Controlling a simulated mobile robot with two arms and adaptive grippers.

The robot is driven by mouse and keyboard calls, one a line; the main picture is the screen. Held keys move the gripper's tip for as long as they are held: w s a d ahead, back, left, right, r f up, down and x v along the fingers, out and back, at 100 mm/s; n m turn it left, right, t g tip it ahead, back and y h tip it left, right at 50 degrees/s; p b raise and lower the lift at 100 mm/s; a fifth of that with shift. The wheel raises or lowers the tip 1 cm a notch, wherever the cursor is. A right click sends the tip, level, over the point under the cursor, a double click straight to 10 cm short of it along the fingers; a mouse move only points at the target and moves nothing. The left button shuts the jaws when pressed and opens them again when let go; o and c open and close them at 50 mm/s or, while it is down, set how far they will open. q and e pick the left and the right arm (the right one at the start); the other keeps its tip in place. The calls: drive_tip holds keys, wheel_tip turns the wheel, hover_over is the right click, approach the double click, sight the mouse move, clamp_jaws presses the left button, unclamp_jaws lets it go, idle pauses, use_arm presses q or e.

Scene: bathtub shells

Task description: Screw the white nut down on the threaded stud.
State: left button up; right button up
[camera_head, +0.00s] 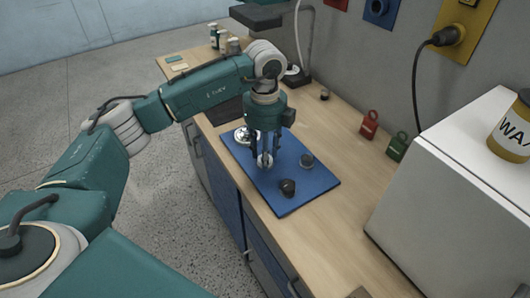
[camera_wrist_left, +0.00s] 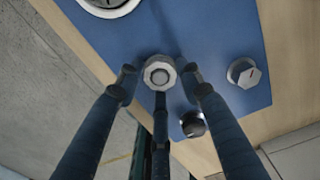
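The white nut (camera_head: 265,160) is on the blue mat, between the fingers of my left gripper (camera_head: 263,158). In the left wrist view the nut (camera_wrist_left: 159,65) is a pale faceted ring with a grey round centre, which may be the stud's end; the rest of the stud is hidden. The three dark fingers of my left gripper (camera_wrist_left: 159,86) stand spread around the nut, with small gaps at its left and right sides. The third fingertip is close to the nut's lower edge; I cannot tell whether it touches. My right gripper is in neither view.
The blue mat (camera_head: 310,186) lies on a wooden bench (camera_head: 335,220). Red (camera_head: 369,124) and green (camera_head: 398,146) padlock-like blocks and a white box (camera_head: 450,190) stand to the right.

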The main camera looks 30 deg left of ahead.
use_arm(q)
clamp_jaws()
drive_tip(key=m+b, duration=0.1)
drive_tip(key=m, duration=0.4)
drive_tip(key=shift+f, duration=0.1)
drive_tip(key=m+b, duration=0.1)
drive_tip(key=m, duration=0.4)
drive_tip(key=shift+b, duration=0.3)
drive_tip(key=o, duration=0.6)
unclamp_jaws()
drive_tip(key=shift+m, duration=0.3)
drive_tip(key=shift+r, duration=0.35)
wheel_tip(320, 180, up, 12)
drive_tip(key=shift+f, duration=0.25)
